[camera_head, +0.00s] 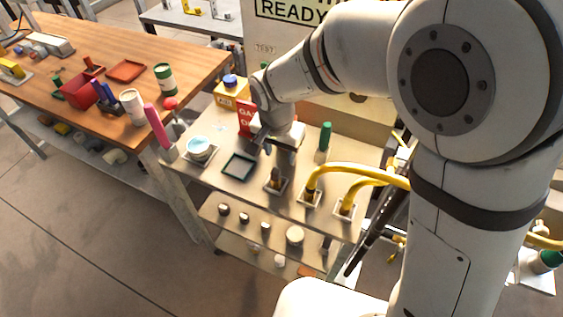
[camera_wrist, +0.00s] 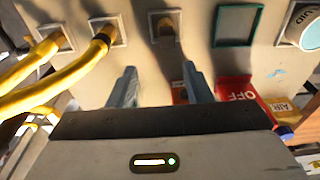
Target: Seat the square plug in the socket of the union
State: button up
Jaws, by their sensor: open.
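A small brownish upright fitting, which looks like the union (camera_head: 276,179), stands on a square pale base on the bench top, left of the yellow hoses. It also shows at the top middle of the wrist view (camera_wrist: 165,27). I cannot make out its socket or tell a square plug for certain in either view. My gripper (camera_head: 268,147) is above the bench, just behind the fitting in the head view. In the wrist view its two fingers (camera_wrist: 160,78) are apart, with nothing held between them, and the fitting lies beyond their tips.
An empty teal tray (camera_head: 239,167) lies left of the fitting; a white cup (camera_head: 200,147) is farther left. Two yellow hoses (camera_head: 345,170) rise to the right. A green-handled tool (camera_head: 324,137) stands behind. Several small caps sit on the lower shelf (camera_head: 232,237).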

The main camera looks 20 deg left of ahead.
aim_at(275, 171)
jog(key=shift+s+a+f, duration=0.15)
jog(key=shift+a, duration=0.25)
jog(key=shift+s+a+f, duration=0.15)
jog(key=shift+a, duration=0.2)
jog(key=shift+a+f, duration=0.2)
jog(key=shift+f, duration=0.15)
jog(key=f, duration=0.2)
jog(key=f+p, duration=0.1)
jog(key=f, duration=0.4)
jog(key=shift+w+d+f+p, duration=0.1)
jog(key=shift+w+d+p, duration=0.1)
jog(key=shift+d+p, duration=0.15)
grip_shut()
